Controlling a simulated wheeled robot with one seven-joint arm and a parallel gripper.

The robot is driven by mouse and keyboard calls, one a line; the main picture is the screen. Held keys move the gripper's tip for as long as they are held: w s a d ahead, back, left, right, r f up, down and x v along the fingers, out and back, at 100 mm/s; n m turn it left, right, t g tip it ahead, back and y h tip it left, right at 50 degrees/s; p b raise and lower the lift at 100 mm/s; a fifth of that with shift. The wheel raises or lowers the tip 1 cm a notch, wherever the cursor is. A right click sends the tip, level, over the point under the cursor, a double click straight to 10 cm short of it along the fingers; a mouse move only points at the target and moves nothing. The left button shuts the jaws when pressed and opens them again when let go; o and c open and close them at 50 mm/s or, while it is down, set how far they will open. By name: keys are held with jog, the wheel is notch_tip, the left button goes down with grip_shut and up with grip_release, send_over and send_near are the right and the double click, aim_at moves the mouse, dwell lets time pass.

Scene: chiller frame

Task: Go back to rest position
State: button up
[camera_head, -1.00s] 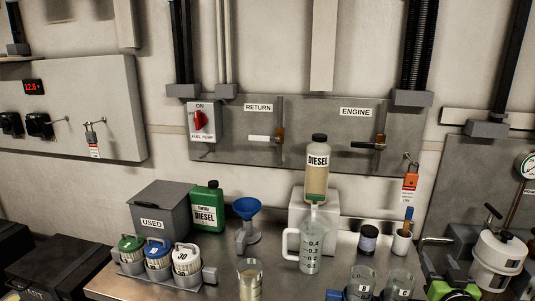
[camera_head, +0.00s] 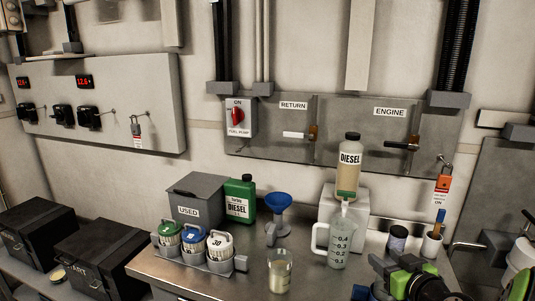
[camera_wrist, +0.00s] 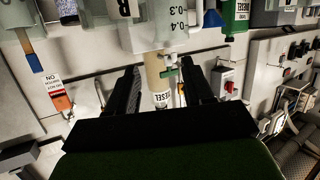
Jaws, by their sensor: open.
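My gripper (camera_wrist: 162,82) shows in the wrist view, its two dark fingers apart. The view is upside down. The diesel sample bottle (camera_wrist: 158,82) appears between the fingers but beyond them, with no contact visible. In the head view, a green and black part of my arm (camera_head: 410,280) is at the lower right, in front of the bench; the fingertips cannot be made out there. The diesel bottle (camera_head: 349,172) stands upright on a pale block (camera_head: 329,205) behind the clear measuring jug (camera_head: 338,246).
The steel bench (camera_head: 232,284) holds a blue funnel (camera_head: 278,203), a green diesel can (camera_head: 240,200), a USED bin (camera_head: 195,196), several filters and a beaker (camera_head: 280,272). A red-tagged padlock (camera_head: 443,183) hangs by the ENGINE valve (camera_head: 402,146). Black boxes (camera_head: 95,252) stand at left.

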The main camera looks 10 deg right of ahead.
jog(key=a+n+g+y, duration=0.3)
jog(key=a+g, duration=0.1)
jog(key=a, duration=0.9)
jog(key=s+a+g+h, duration=0.1)
jog(key=s+a+g, duration=0.3)
jog(key=s+a, duration=0.7)
jog(key=s+r+m+g+h, duration=0.1)
jog(key=s+r+m, duration=0.15)
jog(key=s, duration=0.95)
notch_tip(320, 180, up, 12)
jog(key=p, duration=1.3)
jog(key=shift+w+d+m+p, duration=0.2)
jog(key=shift+w+m+p, duration=0.15)
